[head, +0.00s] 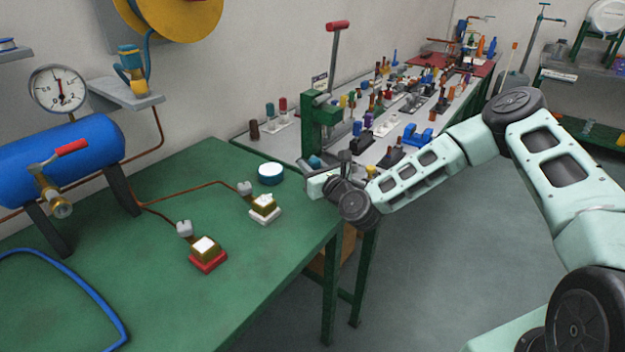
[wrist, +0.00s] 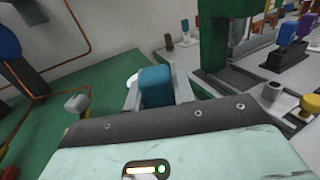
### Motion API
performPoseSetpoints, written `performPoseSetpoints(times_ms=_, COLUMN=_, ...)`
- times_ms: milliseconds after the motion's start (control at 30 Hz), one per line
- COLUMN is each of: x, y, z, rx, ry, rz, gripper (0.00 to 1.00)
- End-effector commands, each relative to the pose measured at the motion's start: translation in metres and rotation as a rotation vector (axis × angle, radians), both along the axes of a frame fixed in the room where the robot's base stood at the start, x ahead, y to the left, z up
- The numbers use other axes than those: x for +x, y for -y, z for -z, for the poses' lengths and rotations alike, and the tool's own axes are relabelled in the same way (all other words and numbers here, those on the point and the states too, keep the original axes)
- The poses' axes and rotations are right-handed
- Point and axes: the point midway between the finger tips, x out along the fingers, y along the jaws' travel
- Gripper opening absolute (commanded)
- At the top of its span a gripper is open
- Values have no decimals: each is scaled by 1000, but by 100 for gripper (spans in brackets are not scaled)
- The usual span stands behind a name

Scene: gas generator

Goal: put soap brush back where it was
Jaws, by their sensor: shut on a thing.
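My gripper (head: 317,182) is at the right back edge of the green table, low over its corner. In the wrist view my gripper (wrist: 157,93) is shut on a teal-blue block, which I take to be the soap brush (wrist: 156,84). A small teal part of the soap brush (head: 314,161) shows above the fingers in the head view; the rest is hidden. I cannot tell whether the brush touches anything below.
The green table (head: 150,290) also holds a red-based burner (head: 207,254), a white-based burner (head: 264,209) and a blue tank (head: 75,155). A green lever press (head: 320,125) stands behind my gripper. Beyond it, a long bench (head: 275,145) is crowded with small tools.

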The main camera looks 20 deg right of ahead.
Motion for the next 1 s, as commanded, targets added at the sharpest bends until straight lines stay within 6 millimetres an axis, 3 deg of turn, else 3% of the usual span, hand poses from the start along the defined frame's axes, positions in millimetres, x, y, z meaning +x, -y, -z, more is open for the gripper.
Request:
performPoseSetpoints(times_ms=333, x=0, y=0, z=37, rx=-1, ry=0, rz=0, gripper=2)
performPoseSetpoints(times_ms=733, x=0, y=0, z=45, rx=-1, ry=1, rz=0, gripper=2)
performPoseSetpoints(times_ms=767, x=0, y=0, z=44, rx=-1, ry=1, rz=-1, gripper=30)
performPoseSetpoints(times_ms=800, x=0, y=0, z=43, rx=-1, ry=1, rz=-1, gripper=42)
performPoseSetpoints(times_ms=833, x=0, y=0, z=43, rx=-1, ry=1, rz=-1, gripper=47)
performPoseSetpoints(times_ms=1000, x=0, y=0, z=43, rx=-1, ry=1, rz=-1, gripper=47)
